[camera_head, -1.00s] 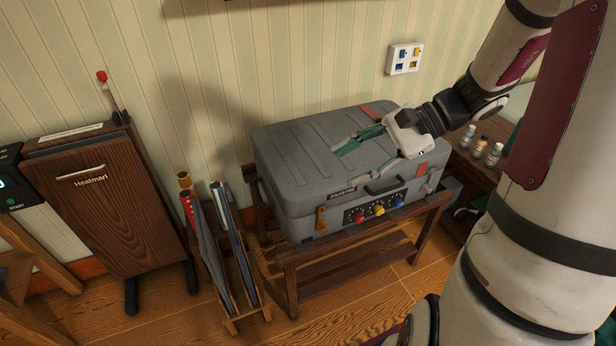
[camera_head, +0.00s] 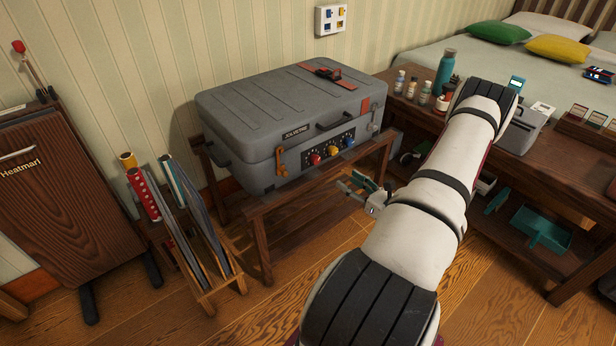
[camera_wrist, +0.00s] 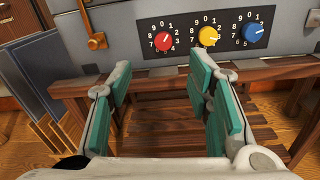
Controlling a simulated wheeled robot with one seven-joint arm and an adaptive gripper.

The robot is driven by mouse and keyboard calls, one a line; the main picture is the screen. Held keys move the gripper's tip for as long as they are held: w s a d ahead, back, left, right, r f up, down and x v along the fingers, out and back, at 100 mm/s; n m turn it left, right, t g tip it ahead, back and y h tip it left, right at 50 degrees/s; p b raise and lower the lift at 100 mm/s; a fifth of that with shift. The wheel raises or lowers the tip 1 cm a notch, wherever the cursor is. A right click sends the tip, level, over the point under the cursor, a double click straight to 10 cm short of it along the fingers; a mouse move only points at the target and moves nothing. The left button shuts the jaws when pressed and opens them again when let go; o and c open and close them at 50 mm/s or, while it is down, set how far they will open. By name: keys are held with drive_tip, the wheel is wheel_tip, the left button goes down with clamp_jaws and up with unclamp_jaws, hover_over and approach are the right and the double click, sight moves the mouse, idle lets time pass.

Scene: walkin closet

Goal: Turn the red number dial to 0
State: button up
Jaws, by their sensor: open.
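The red number dial (camera_head: 315,159) is the leftmost of three dials on a black panel on the front of the grey case (camera_head: 262,113). In the wrist view the red dial (camera_wrist: 163,41) is ringed by white digits, and its exact setting is too small to read. The yellow dial (camera_wrist: 208,36) and blue dial (camera_wrist: 253,32) sit to its right. My gripper (camera_head: 352,187) is in front of and below the panel, apart from the dials. Its teal-padded fingers (camera_wrist: 160,92) are spread wide with nothing between them.
The case stands on a wooden slatted bench (camera_head: 300,195). A wooden rack (camera_head: 205,285) with rolls stands to its left. A desk with bottles (camera_head: 424,92) is at the right. An orange latch (camera_wrist: 93,30) is left of the dials.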

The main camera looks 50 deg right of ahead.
drive_tip(key=f, duration=0.1)
drive_tip(key=b, duration=0.3)
approach(318, 161)
drive_tip(key=shift+m+h, duration=0.3)
drive_tip(key=x, duration=0.8)
drive_tip(key=shift+w+a, duration=0.1)
drive_tip(key=shift+a, duration=0.1)
clamp_jaws()
